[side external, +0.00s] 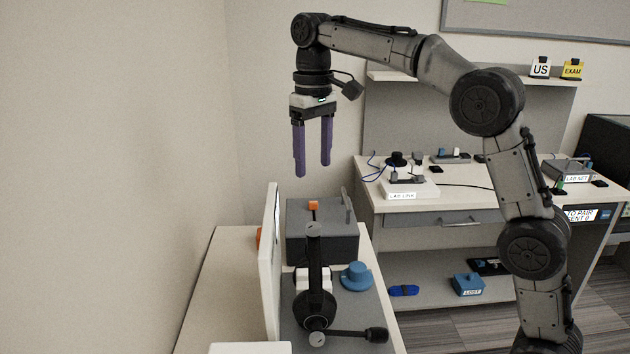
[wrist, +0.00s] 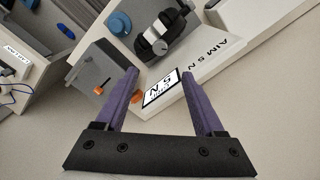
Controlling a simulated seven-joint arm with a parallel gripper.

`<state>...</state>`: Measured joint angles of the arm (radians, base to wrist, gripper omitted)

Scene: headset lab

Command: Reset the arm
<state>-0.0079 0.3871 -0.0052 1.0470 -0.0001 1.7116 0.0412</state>
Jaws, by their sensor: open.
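My gripper (side external: 312,172) hangs from my raised arm with its purple fingers pointing down, high above the grey box on the bench. It is open and nothing is between its fingers. In the wrist view the two fingers of my gripper (wrist: 160,72) stand apart, with the printed white panel (wrist: 200,75) and bench below and beyond them.
A grey box (side external: 322,240) with an orange knob stands under my gripper, beside an upright white panel (side external: 268,265). A black headset (side external: 314,285) and a blue round object (side external: 356,277) stand in front. A second desk (side external: 470,185) is behind. Free air surrounds my gripper.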

